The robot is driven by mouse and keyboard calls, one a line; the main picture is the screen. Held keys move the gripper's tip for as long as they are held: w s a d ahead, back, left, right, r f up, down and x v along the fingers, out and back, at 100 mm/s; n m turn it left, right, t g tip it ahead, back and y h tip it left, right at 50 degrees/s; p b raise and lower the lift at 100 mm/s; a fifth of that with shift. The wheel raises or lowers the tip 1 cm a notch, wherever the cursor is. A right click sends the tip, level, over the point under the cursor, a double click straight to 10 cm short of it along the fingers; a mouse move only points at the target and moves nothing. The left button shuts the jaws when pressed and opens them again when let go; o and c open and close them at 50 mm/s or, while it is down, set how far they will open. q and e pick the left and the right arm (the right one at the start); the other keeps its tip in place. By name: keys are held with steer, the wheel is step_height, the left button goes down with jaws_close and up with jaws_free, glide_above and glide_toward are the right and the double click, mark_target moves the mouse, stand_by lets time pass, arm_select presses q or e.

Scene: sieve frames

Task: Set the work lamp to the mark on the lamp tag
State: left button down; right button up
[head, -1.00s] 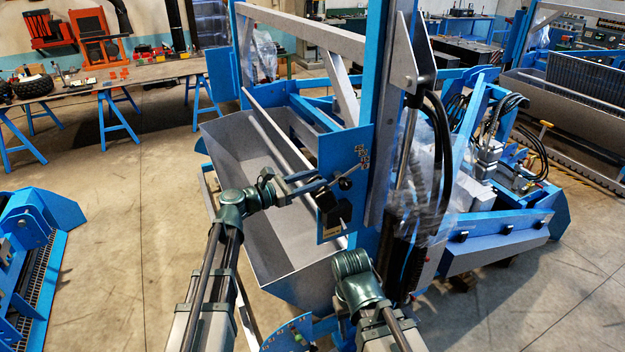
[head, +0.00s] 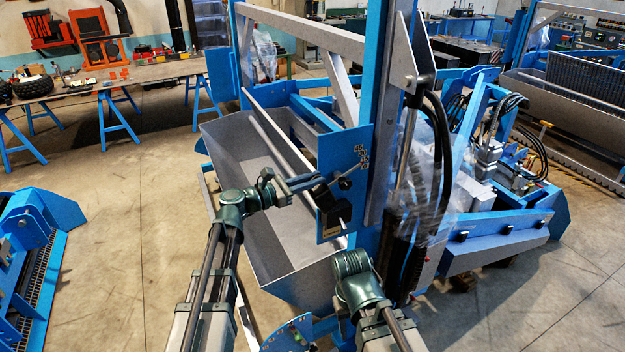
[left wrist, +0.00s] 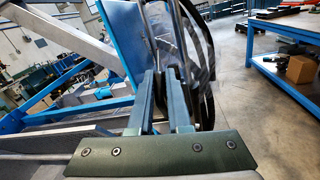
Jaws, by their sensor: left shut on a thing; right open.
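A blue plate (head: 333,150) on the machine's post carries a column of dark-on-pale marks (head: 362,157). A thin pale pointer (head: 350,176) reaches towards these marks. A black block (head: 330,212), perhaps the work lamp, sits lower on the plate. A small yellowish tag (head: 330,232) is below it; its print is too small to read. My left gripper (head: 317,184) is at the plate, shut on a small dark knob (head: 320,194). In the left wrist view its fingers (left wrist: 167,95) close around something dark. My right arm is at bottom centre, its fingers unseen.
A grey hopper (head: 232,150) lies behind my left arm. Black hoses and a cylinder (head: 405,170) stand close right of the plate. A blue plate with pale dots (head: 288,336) is at the bottom.

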mark_target(309, 192)
arm_select(q)
steer(key=shift+w+a, duration=0.15)
steer(key=shift+w, duration=0.05)
stand_by(0.5)
steer(key=f+h+b, duration=0.1)
steer(key=b, duration=0.2)
steer(key=f+t+h+b, duration=0.1)
steer(key=b, duration=0.3)
steer(key=f+t+h+b, duration=0.1)
steer(key=f+b, duration=0.1)
steer(key=b, duration=0.2)
steer(key=shift+s+a+n, duration=0.25)
steer(key=shift+n, duration=0.05)
steer(key=shift+f+t+b, duration=0.1)
steer(key=shift+t+b, duration=0.3)
steer(key=shift+b, duration=0.3)
steer(key=shift+h, duration=0.3)
steer(key=c, duration=1.2)
jaws_free()
steer(key=shift+c, duration=0.2)
steer(key=o, duration=0.3)
steer(key=shift+a, duration=0.1)
